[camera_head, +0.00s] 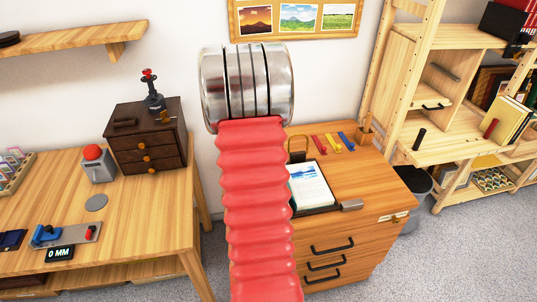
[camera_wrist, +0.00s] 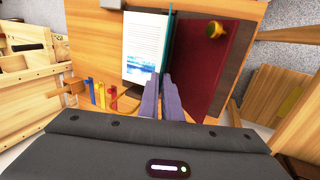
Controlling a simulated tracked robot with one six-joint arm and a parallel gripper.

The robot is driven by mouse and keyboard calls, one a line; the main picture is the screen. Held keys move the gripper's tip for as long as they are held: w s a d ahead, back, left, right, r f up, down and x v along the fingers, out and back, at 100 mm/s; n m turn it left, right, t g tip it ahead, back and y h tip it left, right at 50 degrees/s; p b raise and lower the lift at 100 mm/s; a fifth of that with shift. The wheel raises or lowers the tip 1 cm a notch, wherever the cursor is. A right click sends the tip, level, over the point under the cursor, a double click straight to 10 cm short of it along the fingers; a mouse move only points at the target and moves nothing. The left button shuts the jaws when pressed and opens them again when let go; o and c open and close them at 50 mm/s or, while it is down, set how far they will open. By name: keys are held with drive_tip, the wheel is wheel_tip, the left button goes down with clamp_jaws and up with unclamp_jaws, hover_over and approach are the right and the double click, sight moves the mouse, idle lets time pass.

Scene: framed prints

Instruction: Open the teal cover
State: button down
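The teal cover (camera_wrist: 167,42) shows in the wrist view as a narrow strip, seen nearly edge-on, beside a white printed page with a blue picture (camera_wrist: 145,47). My gripper (camera_wrist: 161,76) has its two purple-grey fingers close together at the near end of that strip, which appears to run between them. The cover looks raised from the page. In the head view the printed page (camera_head: 310,186) lies on the drawer cabinet. My red arm hides my gripper and the cover there.
A dark red panel with a brass knob (camera_wrist: 215,29) lies right of the cover in the wrist view. Coloured strips (camera_head: 333,141) lie behind the page on the wooden drawer cabinet (camera_head: 375,180). A desk (camera_head: 60,215) stands left, open shelving (camera_head: 455,150) right.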

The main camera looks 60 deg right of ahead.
drive_tip(key=shift+d+r, duration=0.15)
drive_tip(key=shift+d, duration=0.05)
drive_tip(key=c, duration=2)
unclamp_jaws()
drive_tip(key=shift+r, duration=0.1)
drive_tip(key=v, duration=1.3)
drive_tip(key=shift+a+r, duration=0.2)
